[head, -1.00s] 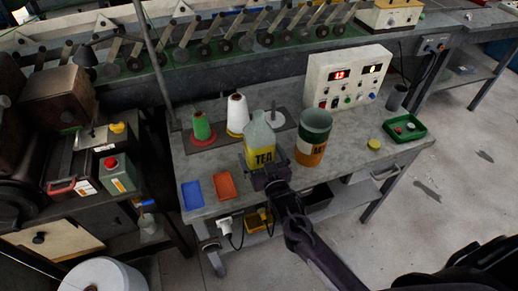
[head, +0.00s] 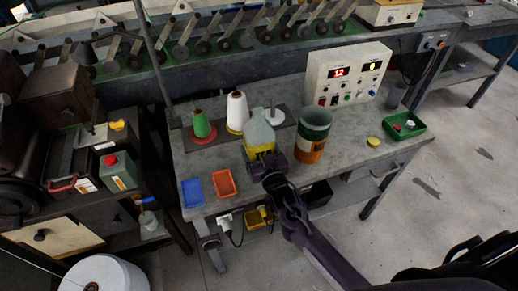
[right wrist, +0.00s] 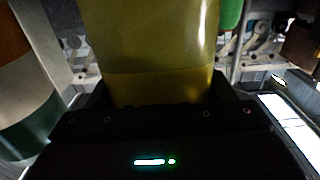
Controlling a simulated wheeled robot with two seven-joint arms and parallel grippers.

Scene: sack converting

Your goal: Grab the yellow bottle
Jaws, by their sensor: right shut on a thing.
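The yellow bottle (head: 259,130) has a pale grey-green upper part and a yellow lower band. It stands upright on the grey workbench (head: 340,160) in the head view. My right gripper (head: 264,160) is at its front, shut on its lower part and covering much of the yellow band. In the right wrist view the bottle's yellow body (right wrist: 150,45) fills the space between the jaws. The fingertips are hidden there. My left gripper is not in view.
A green, white and orange container (head: 312,135) stands close right of the bottle. Thread cones, one white (head: 237,110) and one green (head: 200,124), stand left. A control box (head: 345,75) is behind. Blue (head: 192,192) and orange (head: 224,183) trays lie front left.

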